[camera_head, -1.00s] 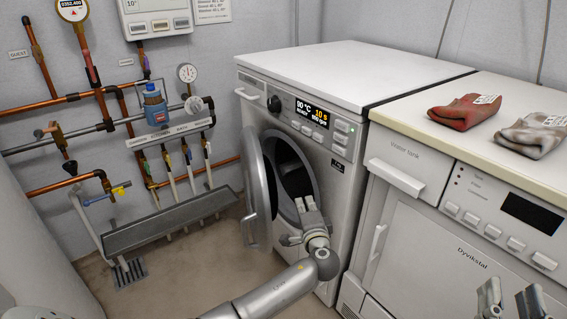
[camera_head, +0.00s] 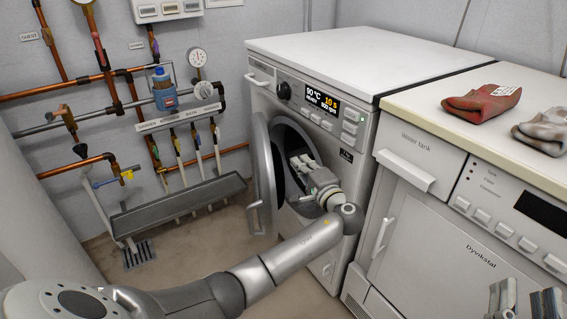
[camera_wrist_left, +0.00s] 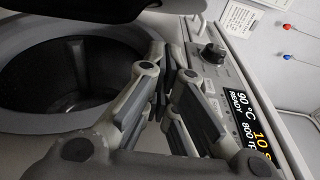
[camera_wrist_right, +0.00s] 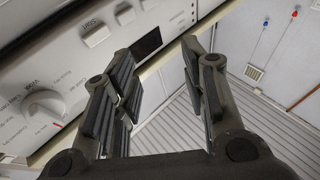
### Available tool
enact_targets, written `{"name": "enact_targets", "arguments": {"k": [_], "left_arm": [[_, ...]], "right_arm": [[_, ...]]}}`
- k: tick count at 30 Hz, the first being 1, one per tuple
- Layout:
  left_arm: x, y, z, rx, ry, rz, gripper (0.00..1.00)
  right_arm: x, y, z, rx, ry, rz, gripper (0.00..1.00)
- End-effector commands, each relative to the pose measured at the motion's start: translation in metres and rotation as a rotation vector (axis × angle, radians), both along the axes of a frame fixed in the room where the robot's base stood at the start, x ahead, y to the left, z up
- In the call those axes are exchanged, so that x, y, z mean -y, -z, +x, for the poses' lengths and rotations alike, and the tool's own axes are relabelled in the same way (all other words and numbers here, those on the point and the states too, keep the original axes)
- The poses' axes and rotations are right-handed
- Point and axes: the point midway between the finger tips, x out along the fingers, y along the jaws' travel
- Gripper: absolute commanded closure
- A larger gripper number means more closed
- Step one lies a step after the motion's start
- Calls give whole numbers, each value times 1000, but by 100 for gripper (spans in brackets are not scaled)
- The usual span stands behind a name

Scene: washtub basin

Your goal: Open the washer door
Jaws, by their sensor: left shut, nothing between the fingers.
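The washer (camera_head: 330,150) is white, with a lit display on its front. Its round grey door (camera_head: 264,170) stands swung out to the left, roughly at right angles to the front, its handle on the far edge. The dark drum opening (camera_head: 288,150) shows behind it and also in the left wrist view (camera_wrist_left: 70,75). My left gripper (camera_head: 300,163) is shut and empty, in front of the opening, on the inner side of the door; its fingers also show in the left wrist view (camera_wrist_left: 172,75). My right gripper (camera_head: 525,300) is open and empty, low at the right.
A second white machine (camera_head: 430,230) marked Dyvikstal stands to the right, under a counter with a red cloth (camera_head: 482,102) and a grey cloth (camera_head: 545,130). Pipes and a grey trough (camera_head: 180,203) line the left wall. Bare floor lies left of the door.

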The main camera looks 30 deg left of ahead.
Motion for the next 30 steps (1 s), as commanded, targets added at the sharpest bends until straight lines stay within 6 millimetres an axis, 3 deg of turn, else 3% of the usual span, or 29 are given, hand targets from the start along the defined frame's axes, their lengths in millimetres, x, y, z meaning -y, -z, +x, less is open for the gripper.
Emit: {"name": "enact_targets", "arguments": {"k": [6, 13, 30], "left_arm": [[-26, 1, 15, 2, -2, 1, 100], [-46, 1, -4, 1, 0, 1, 100], [-54, 0, -13, -1, 0, 0, 100]], "right_arm": [[-1, -28, -15, 179, -11, 51, 60], [0, -40, -22, 243, -15, 70, 60], [0, -46, -26, 278, -16, 79, 60]]}}
